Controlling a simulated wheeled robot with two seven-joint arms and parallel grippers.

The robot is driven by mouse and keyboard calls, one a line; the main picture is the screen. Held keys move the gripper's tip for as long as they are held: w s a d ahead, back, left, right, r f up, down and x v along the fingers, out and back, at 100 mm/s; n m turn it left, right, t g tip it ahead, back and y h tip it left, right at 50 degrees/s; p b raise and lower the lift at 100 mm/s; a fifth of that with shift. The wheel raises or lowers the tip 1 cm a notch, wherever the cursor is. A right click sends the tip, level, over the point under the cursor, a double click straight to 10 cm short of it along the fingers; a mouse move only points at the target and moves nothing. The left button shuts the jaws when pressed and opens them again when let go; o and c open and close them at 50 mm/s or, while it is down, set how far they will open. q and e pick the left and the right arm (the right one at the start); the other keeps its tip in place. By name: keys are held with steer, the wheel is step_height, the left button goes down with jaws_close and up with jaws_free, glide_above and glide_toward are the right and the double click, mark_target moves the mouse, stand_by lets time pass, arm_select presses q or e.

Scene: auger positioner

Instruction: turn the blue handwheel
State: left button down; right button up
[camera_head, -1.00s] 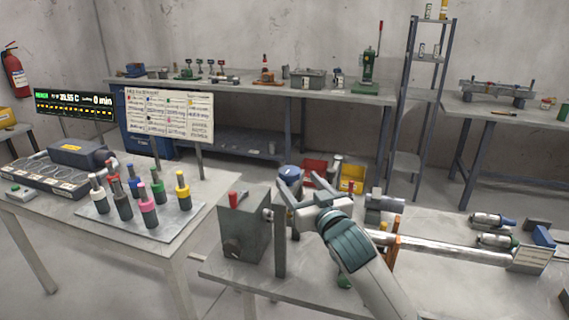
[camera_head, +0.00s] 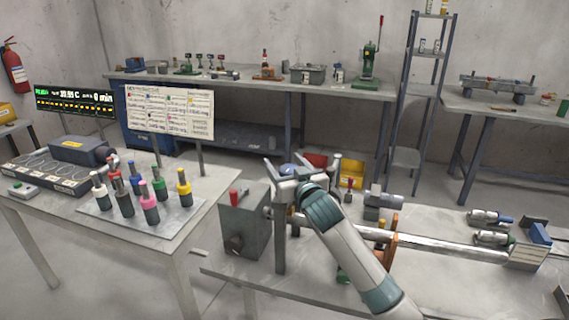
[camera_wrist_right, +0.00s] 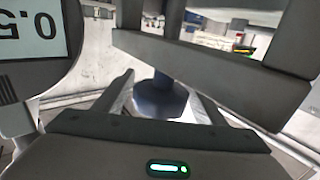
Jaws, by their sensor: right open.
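The blue handwheel (camera_head: 287,169) stands on the bench beside the grey box and post. In the head view only part of it shows behind my right gripper (camera_head: 296,180). The gripper is open, its fingers spread at the handwheel. In the right wrist view, a dark blue round part (camera_wrist_right: 160,98) with a stem shows between and beyond the open fingers. I cannot tell whether the fingers touch it. My left gripper is not in view.
A grey box with a red lever (camera_head: 243,220) stands left of my gripper. A long metal shaft (camera_head: 440,243) lies to the right on the bench. Several coloured-collar tools stand on a tray (camera_head: 181,218) on the left table. Red and yellow bins (camera_head: 352,172) sit behind.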

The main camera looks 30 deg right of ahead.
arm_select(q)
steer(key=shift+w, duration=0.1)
arm_select(e)
steer(key=shift+c, duration=0.3)
steer(key=c, duration=1)
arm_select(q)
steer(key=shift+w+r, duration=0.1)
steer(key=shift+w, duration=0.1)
